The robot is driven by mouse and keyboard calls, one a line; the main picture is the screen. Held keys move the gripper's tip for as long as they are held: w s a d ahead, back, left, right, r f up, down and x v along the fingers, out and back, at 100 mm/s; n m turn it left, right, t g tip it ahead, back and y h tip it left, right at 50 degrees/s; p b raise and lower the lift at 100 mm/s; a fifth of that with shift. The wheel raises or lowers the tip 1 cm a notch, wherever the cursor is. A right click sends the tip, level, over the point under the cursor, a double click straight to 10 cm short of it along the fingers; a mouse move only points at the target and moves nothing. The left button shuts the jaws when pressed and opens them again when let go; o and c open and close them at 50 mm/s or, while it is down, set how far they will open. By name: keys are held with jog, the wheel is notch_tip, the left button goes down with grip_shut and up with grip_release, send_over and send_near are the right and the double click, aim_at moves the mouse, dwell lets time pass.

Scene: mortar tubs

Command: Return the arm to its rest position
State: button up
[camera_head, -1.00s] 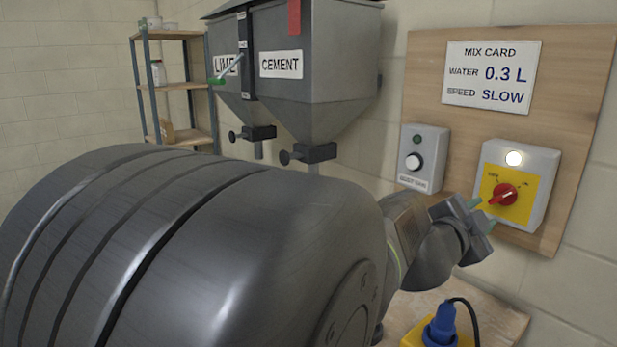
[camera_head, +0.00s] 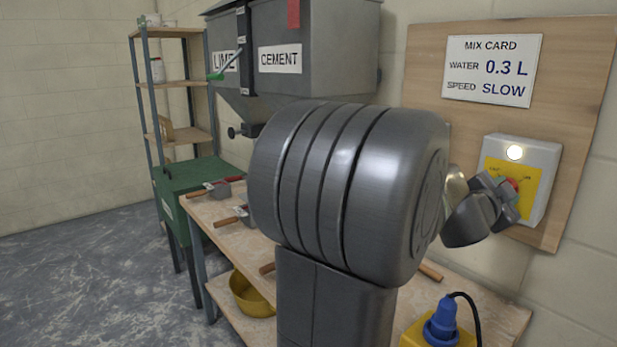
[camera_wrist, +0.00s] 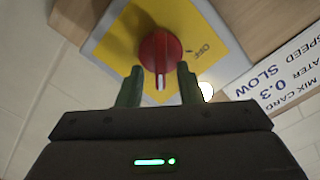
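My gripper (camera_head: 508,188) is at the right, close in front of the yellow-faced switch box on the board. In the wrist view my gripper (camera_wrist: 158,88) has its two green fingers apart with nothing between them. The red knob (camera_wrist: 160,52) of the switch box (camera_wrist: 205,30) lies just beyond the fingertips, and its white mark points toward the gripper. My arm covers the middle of the head view.
The board (camera_head: 430,70) carries a mix card (camera_head: 492,70). A blue plug (camera_head: 441,325) stands on a yellow box below. Hoppers (camera_head: 315,60) hang at the back. A workbench (camera_head: 225,245) holds several tools, with a yellow bowl (camera_head: 250,295) beneath. Open floor (camera_head: 90,270) lies left.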

jog(key=shift+w+a+r+n+p, duration=0.1)
jog(key=shift+a+r+n+p, duration=0.05)
jog(key=shift+n, duration=1.05)
jog(key=shift+a+r+n+p, duration=0.1)
jog(key=shift+n+p, duration=0.05)
jog(key=shift+n, duration=1.05)
